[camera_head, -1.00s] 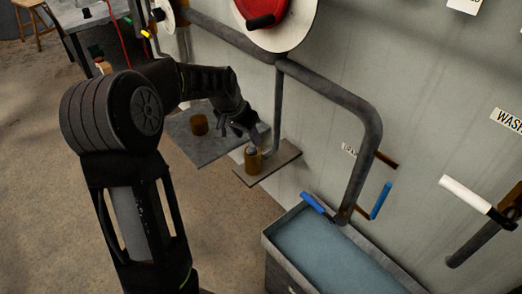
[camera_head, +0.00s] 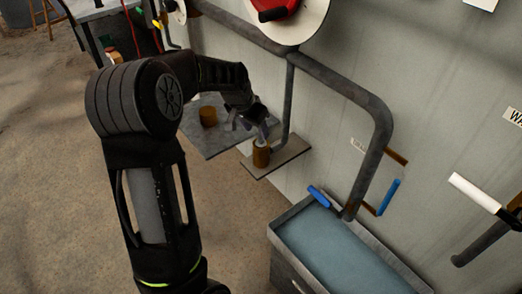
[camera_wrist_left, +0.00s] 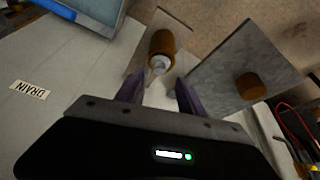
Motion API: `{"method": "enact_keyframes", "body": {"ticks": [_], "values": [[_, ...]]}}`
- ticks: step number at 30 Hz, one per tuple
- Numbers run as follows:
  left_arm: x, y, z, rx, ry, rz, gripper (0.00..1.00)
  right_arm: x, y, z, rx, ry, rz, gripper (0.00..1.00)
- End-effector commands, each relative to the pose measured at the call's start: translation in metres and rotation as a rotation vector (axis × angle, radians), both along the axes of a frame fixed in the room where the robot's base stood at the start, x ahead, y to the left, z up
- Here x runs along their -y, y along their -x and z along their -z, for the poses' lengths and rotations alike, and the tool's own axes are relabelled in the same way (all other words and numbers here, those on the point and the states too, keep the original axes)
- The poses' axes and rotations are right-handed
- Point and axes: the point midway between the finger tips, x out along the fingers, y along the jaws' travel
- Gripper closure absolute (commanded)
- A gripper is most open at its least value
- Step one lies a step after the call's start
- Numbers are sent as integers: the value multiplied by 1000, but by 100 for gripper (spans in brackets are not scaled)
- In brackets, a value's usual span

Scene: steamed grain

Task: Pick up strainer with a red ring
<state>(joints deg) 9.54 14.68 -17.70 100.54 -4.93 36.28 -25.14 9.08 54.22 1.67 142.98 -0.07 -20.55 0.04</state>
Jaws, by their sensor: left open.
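A brown cylinder (camera_head: 261,157) with a pale grey top stands upright on a small shelf. It also shows in the left wrist view (camera_wrist_left: 162,44), just beyond my fingertips. I see no red ring on it and cannot tell whether it is the strainer. A second brown cylinder (camera_head: 208,117) stands on a larger grey plate. My left gripper (camera_head: 255,122) is close to the first cylinder, above it in the picture. Its two purple-grey fingers (camera_wrist_left: 158,92) are apart with nothing seen gripped between them. My right gripper is not in view.
The small shelf (camera_head: 290,150) and larger plate (camera_head: 205,143) sit beside a grey wall. A vertical pipe (camera_head: 288,100) rises close behind the small shelf. A water-filled trough (camera_head: 340,255) stands at lower right.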

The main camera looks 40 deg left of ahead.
Motion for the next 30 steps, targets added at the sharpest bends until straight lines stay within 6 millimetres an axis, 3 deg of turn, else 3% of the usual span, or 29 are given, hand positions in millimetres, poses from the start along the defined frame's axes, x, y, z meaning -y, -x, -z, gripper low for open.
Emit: {"method": "enact_keyframes", "body": {"ticks": [12,30], "values": [[0,-19,45,-2,0,0,54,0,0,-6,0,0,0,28],[0,-20,46,0,0,0,54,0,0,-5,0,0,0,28]]}}
